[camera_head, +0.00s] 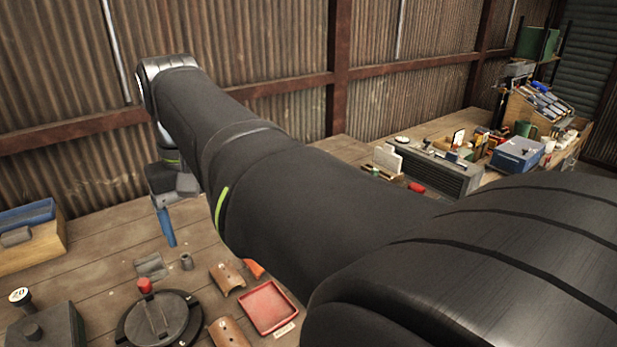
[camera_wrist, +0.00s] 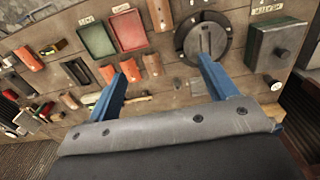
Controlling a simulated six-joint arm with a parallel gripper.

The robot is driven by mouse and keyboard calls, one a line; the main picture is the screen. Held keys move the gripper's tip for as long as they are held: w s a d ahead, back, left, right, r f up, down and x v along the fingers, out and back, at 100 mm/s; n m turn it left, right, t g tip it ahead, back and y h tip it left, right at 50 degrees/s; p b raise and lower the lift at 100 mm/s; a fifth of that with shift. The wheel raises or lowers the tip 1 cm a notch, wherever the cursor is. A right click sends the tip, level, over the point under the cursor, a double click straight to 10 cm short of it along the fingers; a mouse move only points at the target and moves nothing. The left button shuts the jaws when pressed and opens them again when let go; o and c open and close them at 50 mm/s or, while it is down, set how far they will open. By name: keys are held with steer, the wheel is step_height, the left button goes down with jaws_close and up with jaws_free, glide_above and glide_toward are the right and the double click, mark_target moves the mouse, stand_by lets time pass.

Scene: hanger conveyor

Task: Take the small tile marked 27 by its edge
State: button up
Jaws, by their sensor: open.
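I cannot pick out a tile that reads 27 in either view. A round white disc (camera_head: 19,295) on a dark post at the front left of the head view carries a mark that looks like 20. A small pale label (camera_head: 285,329) lies by the red tray, too small to read. Pale labels also show in the wrist view, one by the red tray (camera_wrist: 120,8) and one by the grey box (camera_wrist: 265,9), also unreadable. My gripper (camera_wrist: 160,67) is open and empty above the bench, its blue fingers wide apart. In the head view one blue finger (camera_head: 166,228) shows, pointing down.
A blue-topped wooden box (camera_head: 28,238) stands left. My arm hides much of the bench; a corrugated wall is behind.

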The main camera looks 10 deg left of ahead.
glide_above(228, 334)
steer(key=f, duration=2.5)
steer(key=shift+w+a, duration=0.25)
steer(key=shift+a, duration=0.15)
steer(key=shift+s+d+f, duration=0.1)
steer(key=shift+d+f, duration=0.05)
steer(key=shift+f, duration=0.7)
steer(key=shift+s+d+f, duration=0.1)
steer(key=shift+f, duration=0.8)
steer(key=shift+s+d+f, duration=0.1)
steer(key=shift+d+f, duration=0.05)
steer(key=shift+f, duration=0.7)
steer(key=c, duration=1.1)
steer(key=shift+r, duration=0.1)
